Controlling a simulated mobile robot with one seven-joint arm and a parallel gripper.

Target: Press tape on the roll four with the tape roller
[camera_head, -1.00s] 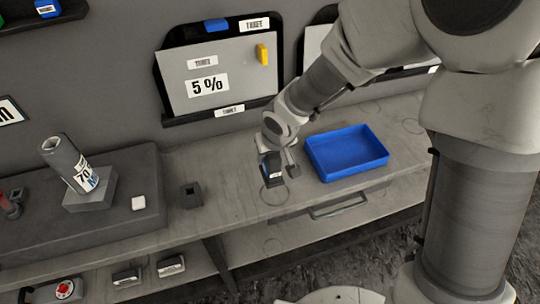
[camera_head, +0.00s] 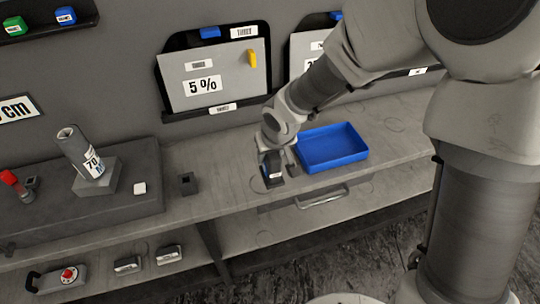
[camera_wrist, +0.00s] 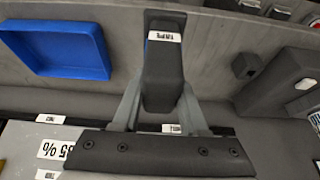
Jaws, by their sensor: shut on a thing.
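My gripper (camera_head: 272,168) is shut on a dark block (camera_wrist: 164,75) with a white label that seems to read "TAPE"; it is held over the grey bench, left of the blue tray. A grey roll (camera_head: 78,150) with a "70" label leans on a grey stand at the left; I cannot tell whether it is roll four. A red-handled tool (camera_head: 11,180) stands at the far left, possibly the tape roller.
A blue tray (camera_head: 362,156) is on the bench. A small dark holder (camera_head: 187,184) stands between mat and gripper. A "5 %" panel (camera_head: 222,70) hangs behind. The lower shelf has several items, including a red-knobbed device (camera_head: 66,275).

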